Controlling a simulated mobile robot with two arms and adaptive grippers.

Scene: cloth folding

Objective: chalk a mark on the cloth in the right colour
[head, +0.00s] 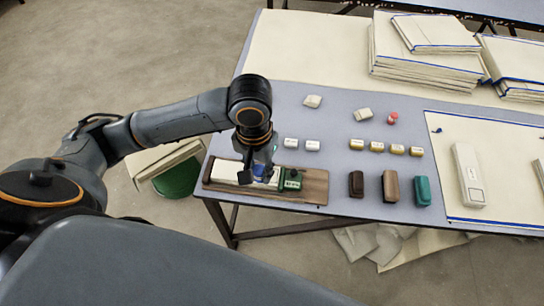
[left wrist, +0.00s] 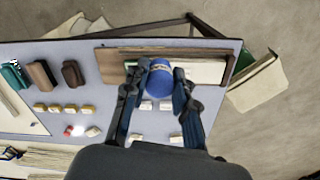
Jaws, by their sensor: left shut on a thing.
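My left gripper (head: 262,166) is shut on a blue chalk (left wrist: 158,77), a rounded blue piece between the two fingers in the left wrist view. It is held over the wooden tray (head: 313,188) at the table's front left edge. In the head view the fingers hide most of the blue piece. A cream cloth (head: 510,165) with a blue border lies flat at the right of the table. I see no clear chalk mark on its visible part. My right gripper is not in view.
Brown, dark and teal blocks (head: 422,191) stand right of the tray. Small white and yellow pieces (head: 377,147) lie in a row behind them, with a red piece (head: 392,118) farther back. A white device (head: 468,175) lies on the cloth. Folded cloth stacks (head: 425,65) fill the back.

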